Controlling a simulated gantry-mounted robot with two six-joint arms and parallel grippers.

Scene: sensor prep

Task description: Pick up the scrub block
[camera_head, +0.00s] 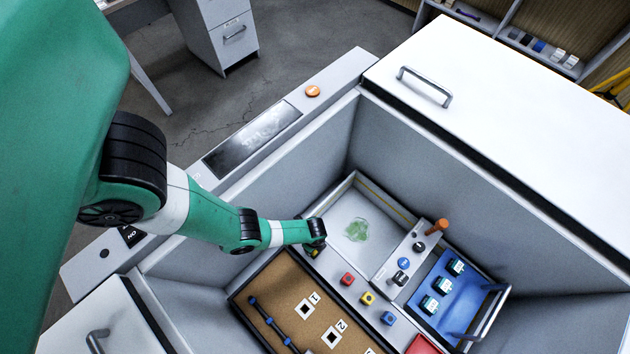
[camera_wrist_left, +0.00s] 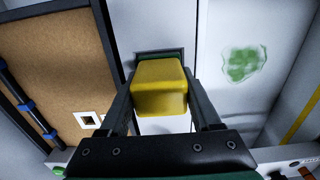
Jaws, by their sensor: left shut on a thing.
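The scrub block (camera_wrist_left: 160,88) is a yellow block between the two fingers of my left gripper in the left wrist view. My left gripper (camera_head: 313,248) is shut on it, one finger on each side. A dark recess or holder (camera_wrist_left: 146,56) shows just beyond the block; I cannot tell whether the block is clear of it. In the head view the gripper is at the left end of the grey strip between the cork board and the white tray, and the block is mostly hidden. My right gripper is in neither view.
A white tray (camera_head: 338,212) with a green smear (camera_head: 357,230) lies beside the gripper. A cork board (camera_head: 290,285) with a dark frame is on the other side. Red (camera_head: 347,279), yellow (camera_head: 367,298) and blue (camera_head: 388,318) cubes sit along the strip. A blue rack (camera_head: 433,279) stands at right.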

